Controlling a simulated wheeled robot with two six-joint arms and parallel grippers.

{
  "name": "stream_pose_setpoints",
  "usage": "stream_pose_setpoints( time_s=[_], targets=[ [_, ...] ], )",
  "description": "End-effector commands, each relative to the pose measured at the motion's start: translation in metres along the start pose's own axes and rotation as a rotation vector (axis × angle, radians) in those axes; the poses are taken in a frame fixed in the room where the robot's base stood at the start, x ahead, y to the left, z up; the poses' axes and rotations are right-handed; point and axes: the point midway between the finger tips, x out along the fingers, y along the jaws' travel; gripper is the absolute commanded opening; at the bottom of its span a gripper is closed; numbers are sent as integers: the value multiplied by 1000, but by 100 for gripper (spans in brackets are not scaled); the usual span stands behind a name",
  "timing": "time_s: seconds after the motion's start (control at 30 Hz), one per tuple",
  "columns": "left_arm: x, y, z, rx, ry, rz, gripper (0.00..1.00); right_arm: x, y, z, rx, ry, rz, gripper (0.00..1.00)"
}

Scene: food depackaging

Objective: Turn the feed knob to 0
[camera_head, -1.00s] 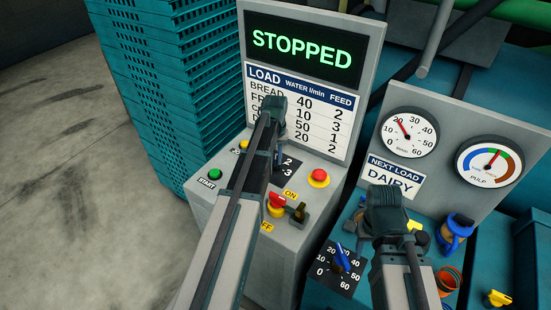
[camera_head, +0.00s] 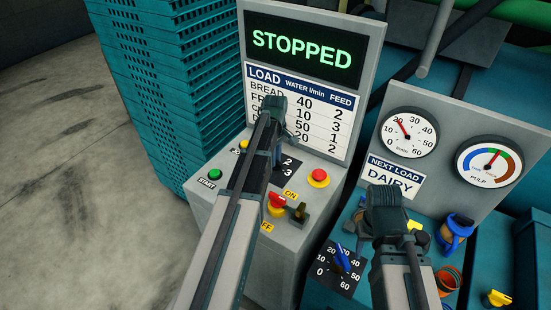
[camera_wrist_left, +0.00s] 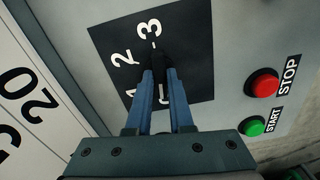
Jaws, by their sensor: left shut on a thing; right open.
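The feed knob (camera_wrist_left: 160,62) is black and sits on a black dial plate with white numbers (camera_wrist_left: 119,38). In the left wrist view 1, 2 and 3 show around it. A white mark lies near the 3; the 0 cannot be made out. My left gripper (camera_wrist_left: 158,78) is shut on the knob, one blue finger on each side. In the head view my left arm hides the knob and much of the dial plate (camera_head: 289,163). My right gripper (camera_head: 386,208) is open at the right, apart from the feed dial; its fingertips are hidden.
The screen (camera_head: 307,48) reads STOPPED. The load chart (camera_head: 298,105) is partly covered by my left arm. A NEXT LOAD sign (camera_head: 396,176) reads DAIRY. A blue-handled dial (camera_head: 341,260) is lower right.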

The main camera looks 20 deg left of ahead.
Motion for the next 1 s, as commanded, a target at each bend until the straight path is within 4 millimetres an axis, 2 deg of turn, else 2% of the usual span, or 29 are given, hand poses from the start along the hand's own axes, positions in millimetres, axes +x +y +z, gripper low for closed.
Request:
stream_pose_setpoints(
  time_s=[0.3, 0.9, 0.93, 1.0],
  targets=[
    [0, 0, 0, -130, 0, 0, 0, 0, 0, 0, 0, 0, 0, 50],
    [0, 0, 0, -165, 0, 0, 0, 0, 0, 0, 0, 0, 0, 50],
    [0, 0, 0, -165, 0, 0, 22, 0, 0, 0, 0, 0, 0, 50],
    [0, 0, 0, -165, 0, 0, 34, 0, 0, 0, 0, 0, 0, 50]
  ],
)
